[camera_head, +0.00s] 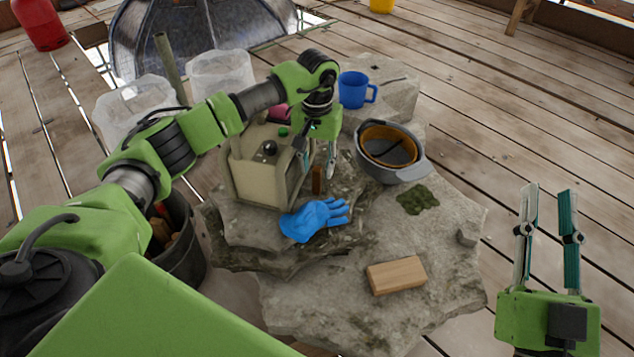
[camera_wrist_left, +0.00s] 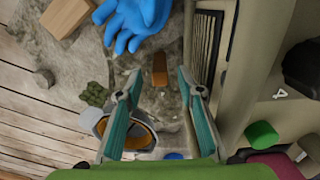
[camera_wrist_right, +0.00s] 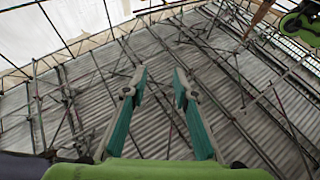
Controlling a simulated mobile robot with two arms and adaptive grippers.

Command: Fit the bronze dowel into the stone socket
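In the left wrist view the dowel (camera_wrist_left: 160,69) shows just beyond and between the fingertips. My left gripper (camera_head: 321,168) points down over it, open, with nothing between the fingers; whether it touches the dowel I cannot tell. My right gripper (camera_head: 549,190) is open and empty, off the right side of the stone. I cannot make out the socket's opening.
The beige box (camera_head: 250,172) stands close by the left gripper. A blue glove (camera_head: 314,219), a wooden block (camera_head: 397,275), a moss patch (camera_head: 417,200), a grey bowl-like helmet (camera_head: 412,170) and a blue mug (camera_head: 353,90) sit around.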

